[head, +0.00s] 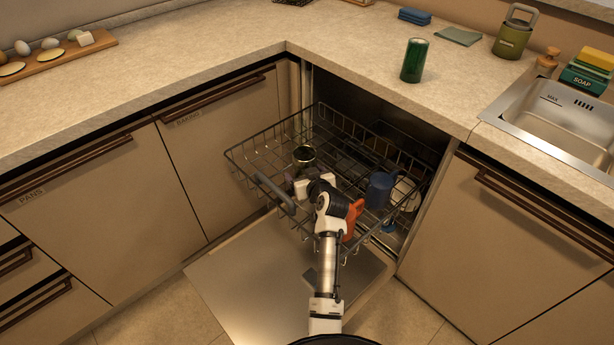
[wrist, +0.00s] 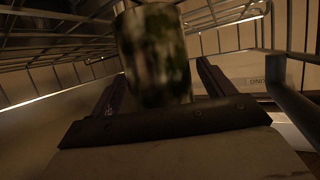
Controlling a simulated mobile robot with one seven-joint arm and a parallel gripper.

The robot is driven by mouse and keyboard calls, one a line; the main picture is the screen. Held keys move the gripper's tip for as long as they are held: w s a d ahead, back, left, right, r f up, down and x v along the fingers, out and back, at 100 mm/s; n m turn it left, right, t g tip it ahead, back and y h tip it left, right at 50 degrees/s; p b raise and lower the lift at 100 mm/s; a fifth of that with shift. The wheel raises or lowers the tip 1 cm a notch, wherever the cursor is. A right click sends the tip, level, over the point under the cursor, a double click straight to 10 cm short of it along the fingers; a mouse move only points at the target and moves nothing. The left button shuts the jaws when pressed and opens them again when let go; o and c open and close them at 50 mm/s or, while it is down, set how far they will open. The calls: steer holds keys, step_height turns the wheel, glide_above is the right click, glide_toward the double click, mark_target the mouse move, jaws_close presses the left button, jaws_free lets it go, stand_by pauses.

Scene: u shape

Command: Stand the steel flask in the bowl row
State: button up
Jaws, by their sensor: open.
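The steel flask (head: 304,156) looks like a shiny grey metal cylinder. It stands roughly upright in the left part of the pulled-out dishwasher rack (head: 243,151). My gripper (head: 304,182) is low in the rack, just on the near side of the flask. In the wrist view the flask (wrist: 155,50) appears between the two open fingers of my gripper (wrist: 160,90), blurred and with dark reflections. I cannot tell whether the fingers touch it. Its lower end is partly hidden by my gripper. I cannot make out which part of the rack is the bowl row.
A blue mug (head: 380,189) and a pale dish (head: 405,195) sit at the rack's right side. The wire walls surround my gripper. The open dishwasher door (head: 235,280) lies below. A green can (head: 414,60) stands on the counter (head: 350,50).

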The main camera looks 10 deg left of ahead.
steer(key=v, duration=1.2)
steer(key=shift+b, duration=0.45)
steer(key=shift+r, duration=0.15)
